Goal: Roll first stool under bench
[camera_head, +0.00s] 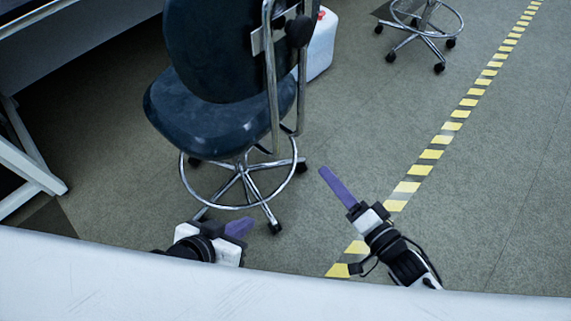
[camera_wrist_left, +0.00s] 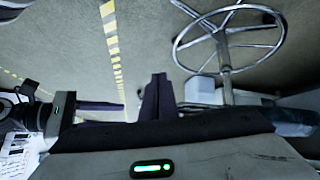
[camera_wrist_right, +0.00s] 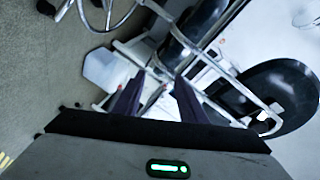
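The nearer stool (camera_head: 205,115) has a dark blue seat and backrest, a chrome frame, a foot ring and castors. It stands upright on the floor, left of centre in the head view. Its foot ring (camera_wrist_left: 228,45) shows in the left wrist view. The bench (camera_head: 75,35) is at the upper left, with white angled legs (camera_head: 28,165). My right gripper (camera_head: 328,178) is right of the base, fingers apart and empty in the right wrist view (camera_wrist_right: 155,95).
A white container (camera_head: 321,48) with a red cap stands on the floor behind the stool. Another stool base (camera_head: 425,25) stands farther back on the right. A yellow-and-black floor stripe (camera_head: 420,170) runs diagonally. The floor right of the stripe is clear.

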